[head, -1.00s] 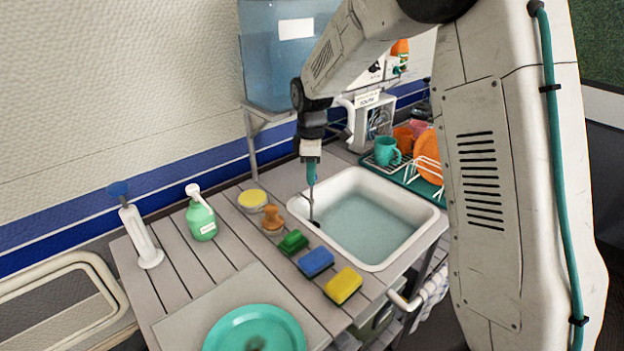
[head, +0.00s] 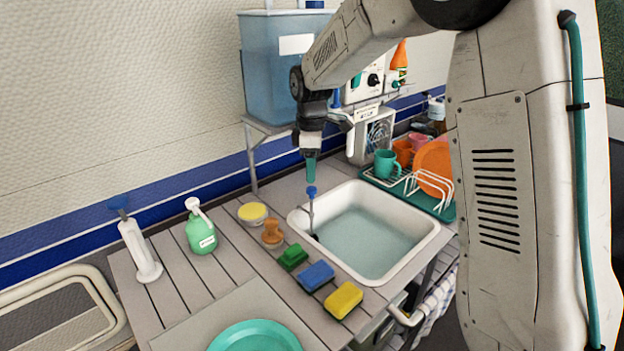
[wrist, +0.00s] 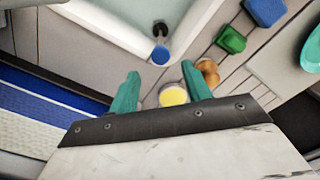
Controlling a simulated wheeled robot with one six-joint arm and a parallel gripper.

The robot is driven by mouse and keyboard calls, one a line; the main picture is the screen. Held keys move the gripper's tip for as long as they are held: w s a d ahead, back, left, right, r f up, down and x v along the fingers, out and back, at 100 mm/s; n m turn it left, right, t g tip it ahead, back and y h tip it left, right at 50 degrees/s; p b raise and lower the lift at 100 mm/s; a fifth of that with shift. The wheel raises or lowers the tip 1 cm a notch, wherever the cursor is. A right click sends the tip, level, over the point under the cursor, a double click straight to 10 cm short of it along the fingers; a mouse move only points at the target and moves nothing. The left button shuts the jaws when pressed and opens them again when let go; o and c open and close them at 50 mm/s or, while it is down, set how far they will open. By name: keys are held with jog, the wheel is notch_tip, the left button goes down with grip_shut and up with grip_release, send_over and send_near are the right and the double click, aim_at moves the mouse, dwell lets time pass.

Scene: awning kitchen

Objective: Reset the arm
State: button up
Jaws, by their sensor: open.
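Green (head: 293,257), blue (head: 316,276) and yellow (head: 343,300) sponges line the sink's left side. A soap bottle (head: 201,235), yellow-topped tin (head: 252,213) and teal plate (head: 255,338) stand leftward. A dish rack (head: 440,205) and water tank (head: 285,75) stand behind.

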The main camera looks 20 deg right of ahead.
jog(key=shift+r, duration=1.2)
jog(key=shift+s+m, duration=0.1)
jog(key=shift+m, duration=0.5)
jog(key=s+d+r+m, duration=0.1)
jog(key=s+m, duration=0.3)
jog(key=s, duration=0.8)
jog(key=s+d+r+m+t, duration=0.1)
jog(key=s+r+m, duration=0.2)
jog(key=s, duration=1)
jog(key=s+d+r+m, duration=0.1)
jog(key=s+m, duration=0.4)
jog(key=s, duration=0.8)
jog(key=shift+r, duration=0.45)
